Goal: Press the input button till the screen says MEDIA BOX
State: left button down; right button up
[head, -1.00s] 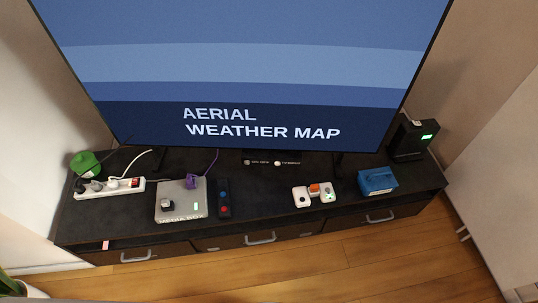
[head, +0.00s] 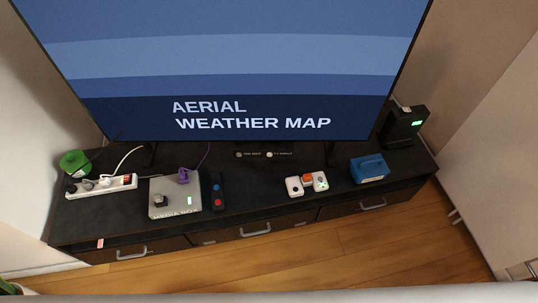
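The TV screen (head: 230,60) fills the top of the head view and reads AERIAL WEATHER MAP over blue bands. Below its lower edge are two small round buttons side by side, a greyer left button (head: 239,154) and a paler right button (head: 269,154). Each has a small label to its right, too small to read surely. A silver box (head: 174,205) marked MEDIA BOX sits on the dark cabinet top at the left, with a black knob-like part, a lit indicator and a purple plug on it. Neither gripper is in view.
On the cabinet (head: 240,205) are a white power strip (head: 100,187), a green round object (head: 75,162), a dark remote (head: 217,190), a white gadget with an orange part (head: 307,184), a blue box (head: 368,168) and a black device (head: 403,125). Wooden floor (head: 300,257) lies in front.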

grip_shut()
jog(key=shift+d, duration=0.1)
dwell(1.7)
